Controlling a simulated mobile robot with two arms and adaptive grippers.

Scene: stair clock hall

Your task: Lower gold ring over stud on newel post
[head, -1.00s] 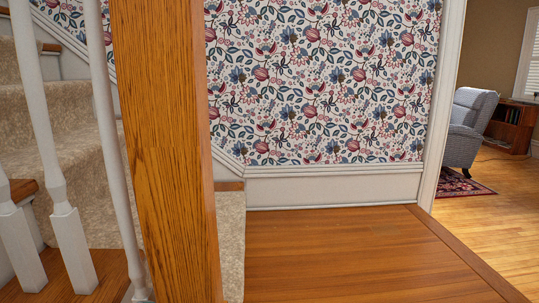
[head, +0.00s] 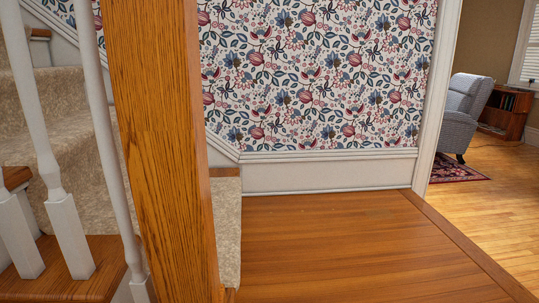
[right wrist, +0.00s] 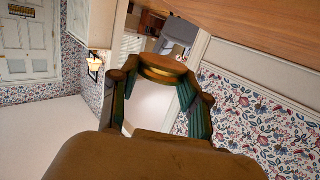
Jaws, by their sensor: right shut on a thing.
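The wooden newel post (head: 165,150) stands upright at the left of the head view. Its top is cut off by the upper edge, so the stud does not show. In the right wrist view my right gripper (right wrist: 163,75) has its dark, green-sided fingers closed on the gold ring (right wrist: 163,68), which spans between the fingertips and is seen nearly edge-on. Neither the post top nor the stud can be made out in the right wrist view. Neither gripper shows in the head view.
White balusters (head: 68,220) and carpeted stairs (head: 60,120) are left of the post. A wood floor (head: 330,240) lies open to the right, below floral wallpaper (head: 320,80). A grey armchair (head: 462,110) stands in the far room.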

